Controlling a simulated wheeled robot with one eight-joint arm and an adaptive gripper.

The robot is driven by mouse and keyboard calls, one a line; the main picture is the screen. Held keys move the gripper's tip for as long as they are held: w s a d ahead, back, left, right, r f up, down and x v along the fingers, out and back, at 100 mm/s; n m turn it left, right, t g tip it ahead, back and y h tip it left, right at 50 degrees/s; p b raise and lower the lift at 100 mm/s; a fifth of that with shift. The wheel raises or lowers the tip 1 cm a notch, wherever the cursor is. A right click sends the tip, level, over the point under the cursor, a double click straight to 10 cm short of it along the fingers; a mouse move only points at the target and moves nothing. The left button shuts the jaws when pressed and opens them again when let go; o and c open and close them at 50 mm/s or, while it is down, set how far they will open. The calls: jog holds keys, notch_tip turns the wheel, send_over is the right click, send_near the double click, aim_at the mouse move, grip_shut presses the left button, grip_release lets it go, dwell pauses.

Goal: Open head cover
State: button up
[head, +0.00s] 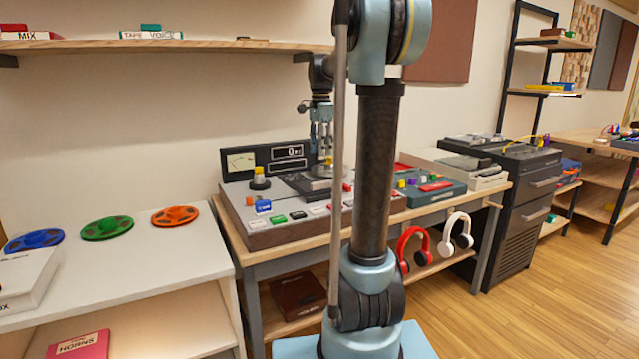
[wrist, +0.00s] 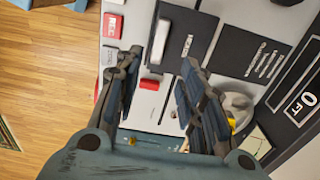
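The grey tape console (head: 290,225) stands on the wooden table, with coloured buttons along its front. In the wrist view, a dark hinged-looking panel (wrist: 180,25) with a small white label lies on the pale console top; it appears to be the head cover and looks closed. A pale bar (wrist: 160,42) lies along its edge, near my fingertips. My gripper (wrist: 162,60) is open with nothing between its fingers, above the console beside that panel. In the head view my gripper (head: 322,158) points down over the console, hiding part of its top.
A red REC button (wrist: 112,26) and a small red block (wrist: 149,85) are near my fingers. A meter display (head: 268,160) rises behind the console. Red headphones (head: 413,249) and white headphones (head: 456,236) hang at the table front. Coloured reels (head: 107,228) lie on the left shelf.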

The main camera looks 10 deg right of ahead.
aim_at(321, 182)
notch_tip(321, 182, down, 13)
jog(key=shift+r, duration=0.2)
dwell(0.3)
grip_shut()
